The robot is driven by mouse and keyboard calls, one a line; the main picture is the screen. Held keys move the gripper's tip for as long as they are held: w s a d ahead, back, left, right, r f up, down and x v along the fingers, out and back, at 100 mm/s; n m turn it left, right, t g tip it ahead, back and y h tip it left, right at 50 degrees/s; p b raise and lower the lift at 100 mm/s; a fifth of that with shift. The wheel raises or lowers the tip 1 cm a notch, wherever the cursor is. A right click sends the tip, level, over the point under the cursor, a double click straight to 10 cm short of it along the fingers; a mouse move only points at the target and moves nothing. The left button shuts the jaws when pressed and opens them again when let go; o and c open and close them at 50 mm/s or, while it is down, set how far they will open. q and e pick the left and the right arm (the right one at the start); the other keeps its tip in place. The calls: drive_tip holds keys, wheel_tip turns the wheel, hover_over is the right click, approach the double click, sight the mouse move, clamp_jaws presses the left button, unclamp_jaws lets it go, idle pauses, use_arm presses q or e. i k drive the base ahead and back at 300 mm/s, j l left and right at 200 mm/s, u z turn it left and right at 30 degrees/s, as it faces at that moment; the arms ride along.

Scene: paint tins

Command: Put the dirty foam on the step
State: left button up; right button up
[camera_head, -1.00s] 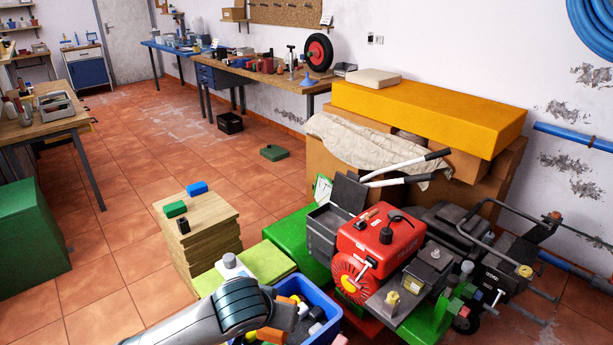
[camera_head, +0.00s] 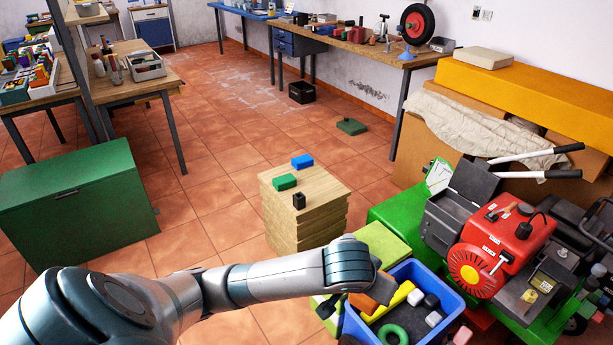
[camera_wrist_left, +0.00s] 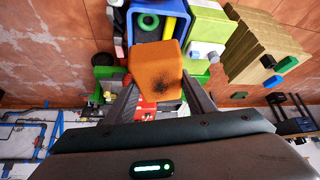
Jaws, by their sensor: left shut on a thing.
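The dirty foam is an orange block with a dark stain (camera_wrist_left: 156,66). My left gripper (camera_wrist_left: 160,92) is shut on it, with one finger on each side in the left wrist view. In the head view the foam (camera_head: 362,302) shows partly, below the end of my left arm and at the near left part of a blue bin. The likely step is a stack of pale wooden boards (camera_head: 308,228) on the floor, farther back and left of the foam. It also shows at the right in the left wrist view (camera_wrist_left: 254,45). My right gripper is not in view.
The blue bin (camera_head: 448,297) holds several coloured pieces. On the boards lie a blue block (camera_head: 302,161), a green block (camera_head: 284,182) and a small dark block (camera_head: 299,201). A yellow-green block (camera_head: 382,243) lies between bin and stack. A red machine (camera_head: 510,237) stands right.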

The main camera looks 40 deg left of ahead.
sight(327, 188)
drive_tip(key=j+z, duration=0.4)
drive_tip(key=j, duration=1.4)
drive_tip(key=j+z, duration=0.45)
drive_tip(key=j, duration=1.35)
drive_tip(key=i+j, duration=0.15)
drive_tip(key=j, duration=0.15)
drive_tip(key=i+j+z, duration=0.1)
drive_tip(key=j, duration=0.2)
drive_tip(key=i+j, duration=0.15)
drive_tip(key=j, duration=0.2)
drive_tip(key=i+j+z, duration=0.1)
drive_tip(key=j, duration=0.2)
drive_tip(key=i+j, duration=0.15)
drive_tip(key=j, duration=0.2)
